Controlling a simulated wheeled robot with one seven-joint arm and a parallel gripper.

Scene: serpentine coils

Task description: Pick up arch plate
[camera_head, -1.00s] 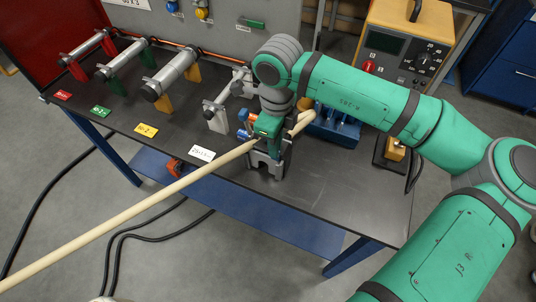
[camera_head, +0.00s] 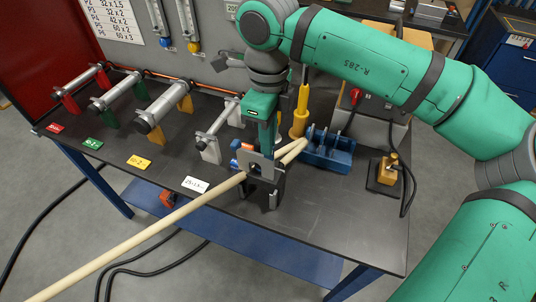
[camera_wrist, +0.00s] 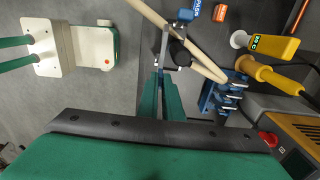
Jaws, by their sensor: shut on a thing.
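The arch plate (camera_head: 254,160) is a small grey metal plate with a rounded opening, upright near the front of the dark bench. My gripper (camera_head: 267,150) comes down from above and is shut on its upper part. A grey metal stand (camera_head: 274,194) is just below and beside the plate; I cannot tell whether they touch. A long pale rod (camera_head: 150,226) passes at the plate, and its far end shows beyond. In the wrist view my gripper's green fingers (camera_wrist: 161,95) point toward the rod (camera_wrist: 182,44); the plate is hard to make out there.
A blue rack (camera_head: 328,152) and a yellow upright tool (camera_head: 301,110) stand behind right. A brass block on a black base (camera_head: 386,172) is farther right. Several metal cylinders on coloured supports (camera_head: 160,105) fill the left. The bench's front right (camera_head: 340,220) is clear.

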